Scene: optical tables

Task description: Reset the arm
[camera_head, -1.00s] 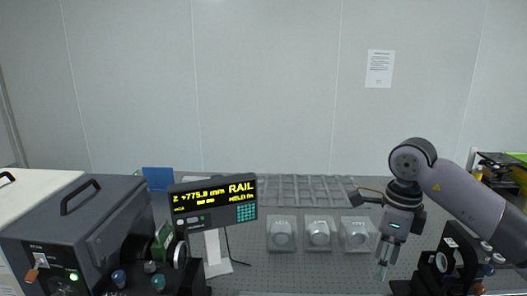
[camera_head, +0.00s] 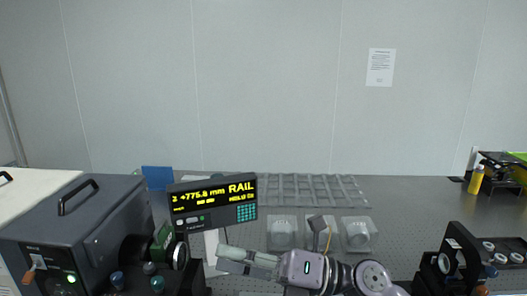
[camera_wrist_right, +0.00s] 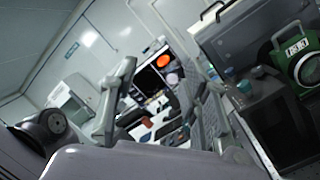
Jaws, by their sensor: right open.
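My right arm lies low across the front middle of the head view. Its right gripper (camera_head: 224,260) points left, in front of the foot of the display stand, with nothing seen between its fingers. In the right wrist view the two fingers of the right gripper (camera_wrist_right: 167,80) stand apart, with the room behind them. The rail display (camera_head: 213,201) stands upright just behind the gripper and shows yellow text. I cannot tell whether the gripper touches anything. My left gripper is not in view.
A grey instrument box (camera_head: 75,230) with a handle and dark optic mounts stands at left. Several clear-lidded pale holders (camera_head: 357,234) sit behind my arm, before a grey rack (camera_head: 300,189). Another black optic mount (camera_head: 455,262) stands at right.

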